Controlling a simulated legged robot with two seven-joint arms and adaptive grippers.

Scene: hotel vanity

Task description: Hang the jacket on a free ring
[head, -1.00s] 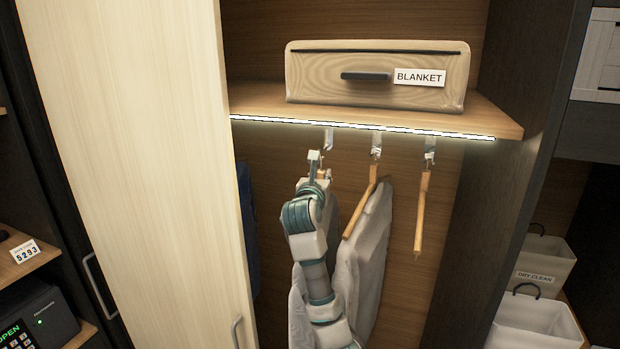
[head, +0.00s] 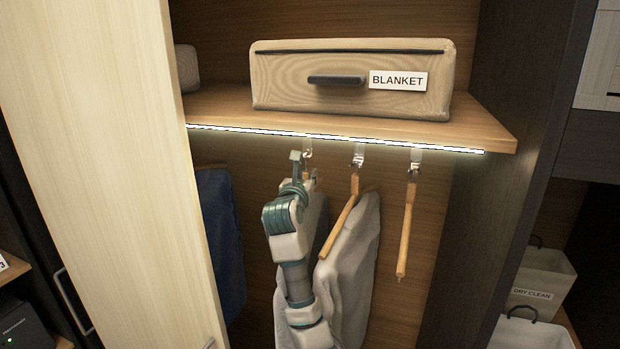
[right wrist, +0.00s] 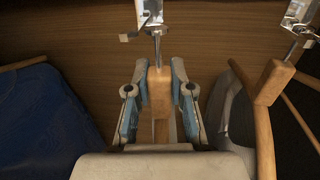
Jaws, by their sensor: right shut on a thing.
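My right gripper (head: 305,180) is under the left ring (head: 307,146) of the closet rail. In the right wrist view its fingers (right wrist: 159,95) are shut on the neck of a wooden hanger (right wrist: 159,88). The hanger's metal hook reaches up to the ring (right wrist: 150,14); whether it is through the ring I cannot tell. A light grey jacket (head: 315,222) hangs below, mostly hidden behind my arm. The middle ring (head: 358,157) carries a wooden hanger with a grey garment (head: 352,255). The right ring (head: 415,157) carries a bare wooden hanger (head: 406,235). My left gripper is out of view.
A shelf (head: 480,130) with a blanket box (head: 350,90) lies above the rings. A blue garment (head: 222,240) hangs at the left, beside the pale closet door (head: 100,150). A dark side panel (head: 500,220) bounds the right. A dry-clean bin (head: 540,275) stands beyond it.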

